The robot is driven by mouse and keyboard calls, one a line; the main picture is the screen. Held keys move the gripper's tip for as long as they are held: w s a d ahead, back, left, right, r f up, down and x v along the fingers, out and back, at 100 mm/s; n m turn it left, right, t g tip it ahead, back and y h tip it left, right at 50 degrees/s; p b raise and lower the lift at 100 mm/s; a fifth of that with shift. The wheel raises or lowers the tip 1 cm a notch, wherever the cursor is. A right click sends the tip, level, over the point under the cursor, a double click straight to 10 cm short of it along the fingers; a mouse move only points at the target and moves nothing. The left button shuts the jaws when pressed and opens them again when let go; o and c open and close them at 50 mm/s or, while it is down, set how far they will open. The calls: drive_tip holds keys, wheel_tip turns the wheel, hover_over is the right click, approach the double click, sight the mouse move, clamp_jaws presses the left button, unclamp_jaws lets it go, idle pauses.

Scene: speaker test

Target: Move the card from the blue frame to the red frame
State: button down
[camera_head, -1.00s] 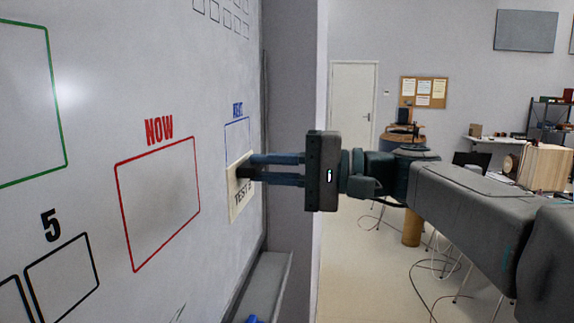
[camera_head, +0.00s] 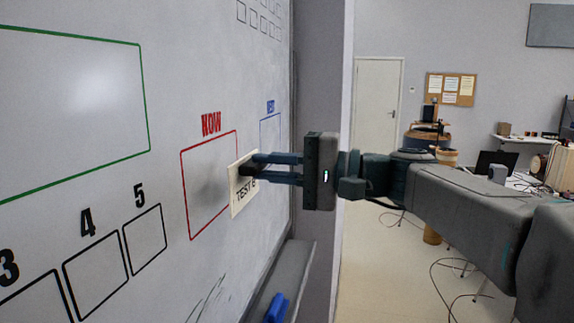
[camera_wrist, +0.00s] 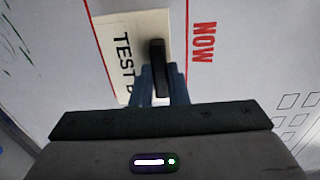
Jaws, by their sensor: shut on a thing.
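The cream card (camera_head: 243,197) has "TEST" and part of another character showing on it, with a dark knob that my gripper (camera_head: 250,168) is shut on. In the head view the card overlaps the right part of the red frame (camera_head: 183,195), which is labelled NOW. The blue frame (camera_head: 262,133) is to the right, and no card shows in its visible part. In the wrist view the card (camera_wrist: 112,35) lies between the red frame's lines, beside the word NOW. I cannot tell whether the card touches the board.
The whiteboard (camera_head: 165,175) also has a large green frame (camera_head: 149,120) at left and black numbered boxes (camera_head: 125,250) below. A ledge (camera_head: 280,275) with a blue object (camera_head: 276,308) runs along the board's bottom. Tables and cables stand in the room to the right.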

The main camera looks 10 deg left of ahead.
sight(240, 165)
drive_tip(key=shift+w+a, duration=0.1)
drive_tip(key=shift+a, duration=1.8)
drive_tip(key=shift+a, duration=0.65)
drive_tip(key=c, duration=0.9)
unclamp_jaws()
drive_tip(key=shift+c, duration=0.2)
drive_tip(key=shift+d+f+b, duration=0.1)
drive_tip(key=shift+d+b, duration=0.4)
drive_tip(key=shift+d, duration=0.05)
drive_tip(key=shift+s+d+b, duration=0.2)
drive_tip(key=shift+d+b, duration=0.6)
drive_tip(key=shift+d, duration=2.15)
